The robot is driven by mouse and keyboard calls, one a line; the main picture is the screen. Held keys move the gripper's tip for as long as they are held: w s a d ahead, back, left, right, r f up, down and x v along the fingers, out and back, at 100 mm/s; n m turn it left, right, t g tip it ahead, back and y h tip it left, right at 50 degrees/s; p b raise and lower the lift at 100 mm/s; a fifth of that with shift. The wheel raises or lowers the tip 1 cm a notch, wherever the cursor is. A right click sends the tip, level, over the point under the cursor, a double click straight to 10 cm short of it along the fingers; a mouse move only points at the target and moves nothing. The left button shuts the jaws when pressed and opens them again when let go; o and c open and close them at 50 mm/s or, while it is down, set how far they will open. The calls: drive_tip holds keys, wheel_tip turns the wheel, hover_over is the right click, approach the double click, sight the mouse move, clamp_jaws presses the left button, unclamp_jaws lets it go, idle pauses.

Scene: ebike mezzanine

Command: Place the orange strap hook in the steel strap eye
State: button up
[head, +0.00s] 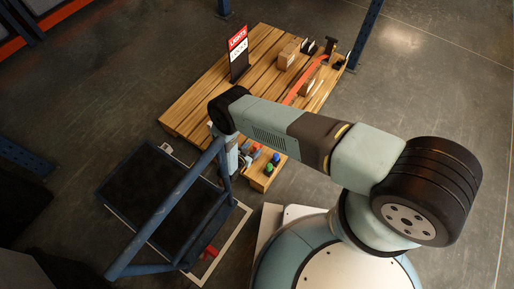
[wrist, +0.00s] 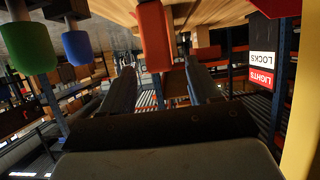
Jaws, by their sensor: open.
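My gripper (wrist: 158,66) is open in the wrist view, with its two dark fingers apart. In the head view an orange strap (head: 304,86) runs across the wooden slatted platform (head: 200,92). My arm hides most of the gripper there. I cannot make out the steel strap eye in either view.
Green (wrist: 27,47) and blue (wrist: 77,47) knobs are close left in the wrist view. A LIGHTS/LOCKS sign (head: 238,55), a cardboard box (head: 288,55) and small black items stand on the platform. A dark cart (head: 150,190) with a blue frame is at the lower left.

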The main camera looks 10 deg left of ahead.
drive_tip(key=v, duration=0.8)
drive_tip(key=shift+s, duration=0.2)
drive_tip(key=shift+w, duration=0.15)
idle(1.1)
